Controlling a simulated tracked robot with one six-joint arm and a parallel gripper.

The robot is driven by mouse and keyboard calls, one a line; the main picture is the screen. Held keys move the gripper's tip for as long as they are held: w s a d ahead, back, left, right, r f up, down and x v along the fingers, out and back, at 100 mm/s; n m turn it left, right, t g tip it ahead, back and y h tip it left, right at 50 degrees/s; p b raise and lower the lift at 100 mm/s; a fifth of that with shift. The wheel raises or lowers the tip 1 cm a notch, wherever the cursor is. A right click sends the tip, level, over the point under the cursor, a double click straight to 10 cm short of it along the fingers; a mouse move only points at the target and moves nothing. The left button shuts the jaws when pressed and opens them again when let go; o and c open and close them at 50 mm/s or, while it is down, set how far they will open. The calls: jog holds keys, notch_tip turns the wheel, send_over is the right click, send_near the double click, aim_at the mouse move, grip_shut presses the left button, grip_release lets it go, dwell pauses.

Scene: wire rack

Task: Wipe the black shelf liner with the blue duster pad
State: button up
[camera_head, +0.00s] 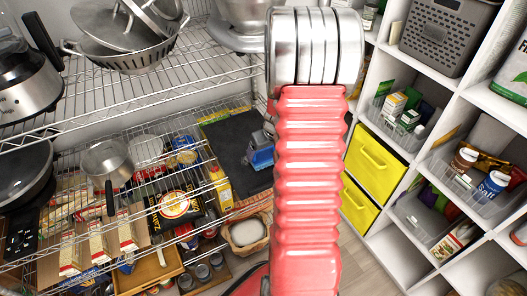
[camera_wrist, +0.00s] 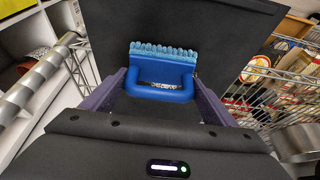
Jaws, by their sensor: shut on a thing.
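The black shelf liner (camera_head: 222,135) lies flat on the wire rack's shelf, left of my red arm in the head view. It also fills the upper middle of the wrist view (camera_wrist: 190,30). The blue duster pad (camera_head: 261,152) is over the liner's right part. In the wrist view its blue handle (camera_wrist: 160,93) is between the two dark fingers of my gripper (camera_wrist: 162,88), which is shut on it. Its light blue bristle edge (camera_wrist: 164,51) points away over the liner. I cannot tell whether the pad touches the liner. My arm hides the liner's right side in the head view.
A yellow bottle (camera_head: 220,187) stands near the liner's front left. A saucepan (camera_head: 107,165) and packaged food crowd the rack's left. Pans (camera_head: 128,35) sit on the upper shelf. White cubbies with yellow bins (camera_head: 375,160) stand at right.

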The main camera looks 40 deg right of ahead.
jog(key=shift+w+a, duration=0.2)
jog(key=shift+a, duration=0.55)
jog(key=shift+w+a, duration=0.2)
jog(key=shift+a, duration=0.5)
jog(key=shift+s+d, duration=0.25)
jog(key=shift+d, duration=0.5)
jog(key=shift+s+d, duration=0.2)
jog(key=shift+d, duration=0.5)
jog(key=shift+w+a, duration=0.25)
jog(key=shift+a, duration=0.5)
jog(key=shift+w+a, duration=0.2)
jog(key=shift+a, duration=0.5)
jog(key=shift+w+a, duration=0.3)
jog(key=shift+w, duration=0.4)
jog(key=shift+w+a, duration=0.3)
jog(key=shift+w, duration=0.4)
